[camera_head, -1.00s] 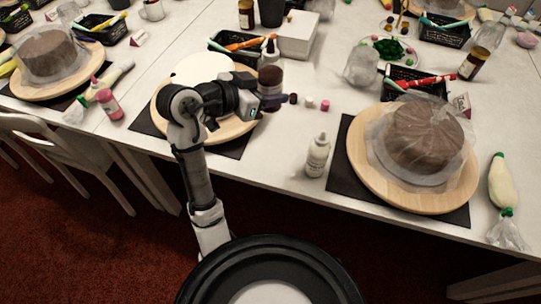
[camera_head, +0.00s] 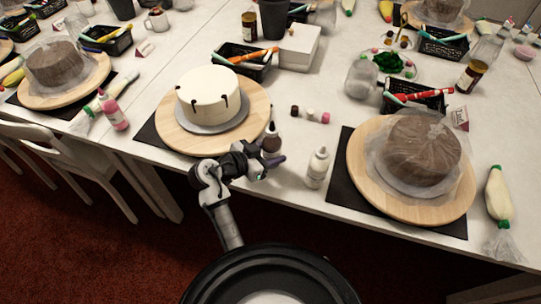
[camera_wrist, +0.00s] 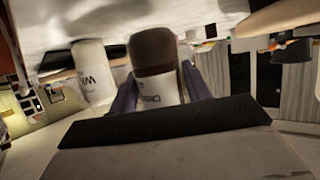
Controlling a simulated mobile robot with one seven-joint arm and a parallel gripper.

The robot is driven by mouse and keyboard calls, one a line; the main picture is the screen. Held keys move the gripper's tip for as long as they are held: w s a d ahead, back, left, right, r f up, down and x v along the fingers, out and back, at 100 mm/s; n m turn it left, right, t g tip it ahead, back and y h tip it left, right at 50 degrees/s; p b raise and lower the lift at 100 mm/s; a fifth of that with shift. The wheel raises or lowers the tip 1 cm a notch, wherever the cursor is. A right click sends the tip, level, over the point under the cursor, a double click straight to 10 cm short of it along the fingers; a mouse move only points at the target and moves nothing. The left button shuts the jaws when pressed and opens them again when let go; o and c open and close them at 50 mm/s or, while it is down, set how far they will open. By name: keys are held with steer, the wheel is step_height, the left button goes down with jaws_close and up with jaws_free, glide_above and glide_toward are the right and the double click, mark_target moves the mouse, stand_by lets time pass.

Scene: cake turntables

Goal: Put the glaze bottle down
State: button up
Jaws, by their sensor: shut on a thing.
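The glaze bottle (camera_head: 271,141) is dark brown with a narrow nozzle on top. My gripper (camera_head: 272,159) is shut on it near the table's front edge, right of the white cake (camera_head: 208,92) with dark drips. In the wrist view the bottle (camera_wrist: 155,55) shows a brown part and a white label between the purple fingers. It looks roughly upright; I cannot tell whether its base touches the table. A white bottle (camera_head: 318,168) stands just to its right, apart from it, and also shows in the wrist view (camera_wrist: 92,72).
The cake stands on a wooden turntable (camera_head: 172,132). A wrapped brown cake (camera_head: 422,145) on another turntable (camera_head: 362,185) stands to the right on a black mat. Small jars (camera_head: 310,115) lie behind the held bottle. A black basket (camera_head: 240,68) and white box (camera_head: 299,48) are farther back.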

steer(key=shift+f, duration=1.15)
steer(key=shift+f, duration=0.1)
steer(key=o, duration=0.7)
steer(key=b+v, duration=0.3)
steer(key=v, duration=0.9)
